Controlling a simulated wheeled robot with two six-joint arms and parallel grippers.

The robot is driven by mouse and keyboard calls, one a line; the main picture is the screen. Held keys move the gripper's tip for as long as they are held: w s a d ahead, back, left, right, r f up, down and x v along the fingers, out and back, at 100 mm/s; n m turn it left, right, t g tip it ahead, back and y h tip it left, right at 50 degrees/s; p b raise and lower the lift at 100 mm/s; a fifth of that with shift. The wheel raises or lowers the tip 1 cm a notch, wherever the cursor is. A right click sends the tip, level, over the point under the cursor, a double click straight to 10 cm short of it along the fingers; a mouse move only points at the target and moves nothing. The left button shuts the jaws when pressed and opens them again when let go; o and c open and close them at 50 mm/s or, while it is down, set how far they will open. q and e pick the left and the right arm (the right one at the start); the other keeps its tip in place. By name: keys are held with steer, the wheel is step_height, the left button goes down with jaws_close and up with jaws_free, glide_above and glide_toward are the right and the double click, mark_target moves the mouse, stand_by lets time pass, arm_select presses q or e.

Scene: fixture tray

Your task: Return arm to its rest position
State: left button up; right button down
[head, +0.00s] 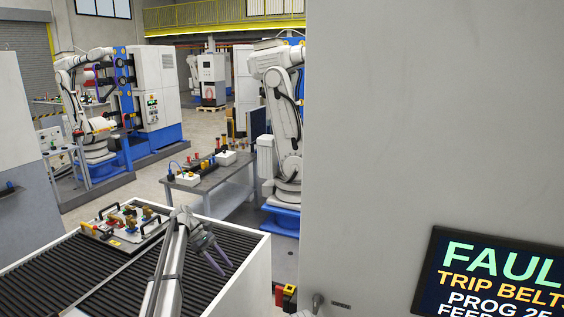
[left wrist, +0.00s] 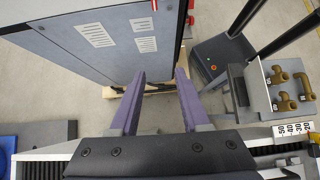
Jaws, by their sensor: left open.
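My left arm reaches up from the bottom of the head view. My left gripper (head: 227,269) is open, with its two purple fingers apart and nothing between them. It is above the right end of the black roller conveyor (head: 60,272), to the right of the fixture tray. The fixture tray (head: 151,229) is a pale plate with black handles, brass-coloured fittings and red and yellow parts. My right gripper is not in view.
A large grey panel (head: 400,120) fills the right, with a dark screen (head: 495,275) reading "FAUL". A grey bench (head: 215,178) and a white robot arm (head: 285,115) stand behind the conveyor. The left wrist view shows a vented grey cabinet (left wrist: 100,50) and several brown fittings (left wrist: 285,103).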

arm_select(q)
steer(key=s+d+f+m+y+b, duration=0.2)
steer(key=s+d+f+m+b, duration=0.1)
steer(key=s+d+f+b, duration=0.35)
steer(key=s+d+f+m+y+b, duration=0.2)
steer(key=s+d+f+m+b, duration=0.3)
steer(key=s+f, duration=0.4)
steer(key=s+d+f+m+t+y+b, duration=0.1)
steer(key=s+f+m+b, duration=0.3)
steer(key=s, duration=0.7)
steer(key=s+d+f+m+t+y+b, duration=0.2)
steer(key=s+f+m+y+b, duration=0.2)
steer(key=s+f, duration=0.4)
steer(key=s+m+b, duration=0.1)
steer(key=s+b, duration=0.1)
steer(key=shift+s+d+f, duration=0.15)
steer(key=shift+s+f, duration=0.2)
steer(key=shift+s, duration=0.05)
